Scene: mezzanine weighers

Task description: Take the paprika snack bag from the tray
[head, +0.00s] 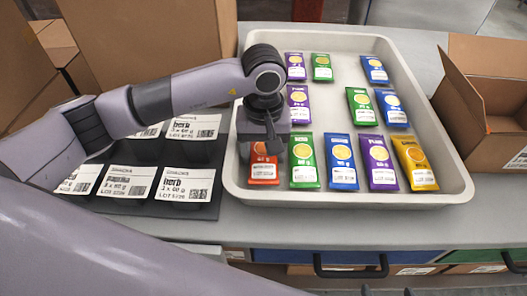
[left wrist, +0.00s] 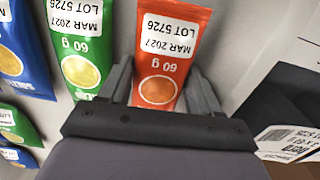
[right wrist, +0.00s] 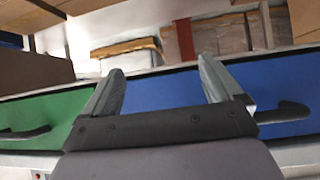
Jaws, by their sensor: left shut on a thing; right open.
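A red-orange snack bag (head: 264,172) is at the front left corner of the white tray (head: 340,200). My left gripper (head: 266,148) is over its upper end and hides the flavour name. In the left wrist view the red-orange bag (left wrist: 172,45) lies between the two fingers of my left gripper (left wrist: 160,88), which is shut on it. Its label reads 60 g, MAR 2027, LOT 5726. I cannot tell whether it is lifted off the tray floor. My right gripper (right wrist: 160,72) is open and empty, facing drawer fronts.
Green (head: 304,162), blue (head: 342,162), purple (head: 378,162) and yellow (head: 415,163) bags stand in the front row, with more behind. Black labelled bins (head: 186,184) lie left of the tray. Cardboard boxes (head: 485,95) stand at the right and back left.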

